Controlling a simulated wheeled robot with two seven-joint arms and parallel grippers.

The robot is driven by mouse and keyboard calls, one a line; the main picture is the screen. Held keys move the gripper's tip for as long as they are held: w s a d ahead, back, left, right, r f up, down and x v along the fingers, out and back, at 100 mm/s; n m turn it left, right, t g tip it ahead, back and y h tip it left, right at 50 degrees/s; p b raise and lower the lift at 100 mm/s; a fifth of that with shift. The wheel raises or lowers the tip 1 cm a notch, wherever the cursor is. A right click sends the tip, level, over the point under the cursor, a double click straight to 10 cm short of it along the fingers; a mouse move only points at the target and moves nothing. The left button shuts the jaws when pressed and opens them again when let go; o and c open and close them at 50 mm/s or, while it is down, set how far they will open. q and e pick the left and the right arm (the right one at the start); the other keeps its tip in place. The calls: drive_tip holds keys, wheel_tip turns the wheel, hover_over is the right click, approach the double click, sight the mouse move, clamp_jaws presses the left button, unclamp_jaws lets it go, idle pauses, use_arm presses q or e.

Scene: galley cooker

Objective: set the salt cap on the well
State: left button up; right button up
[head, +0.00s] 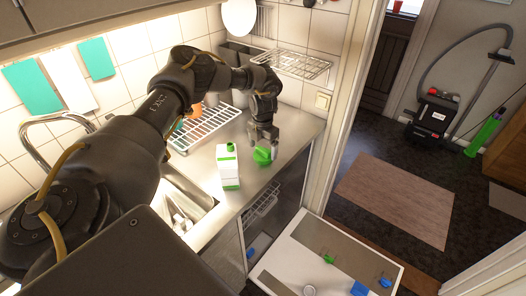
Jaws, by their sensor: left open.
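My left gripper (264,142) is open, pointing down over the steel counter. A green funnel-like piece (262,156) stands on the counter just below its fingertips; I cannot tell whether they touch. A white carton with green trim (228,168), likely salt, stands upright to the left. A small green piece (328,259) lies on the lowered appliance door (318,237); I cannot tell whether it or the funnel-like piece is the salt cap. The well is not clearly visible. My right gripper is not in view.
Blue pieces (359,288) and a round white item (309,290) are on the door. A wire rack (262,207) shows inside the appliance. A dish rack (207,127) and sink (186,205) lie left of the gripper. A wall shelf (291,65) hangs behind.

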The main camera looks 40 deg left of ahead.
use_arm(q)
drive_tip(key=shift+f, duration=0.1)
drive_tip(key=shift+c, duration=0.3)
drive_tip(key=c, duration=1)
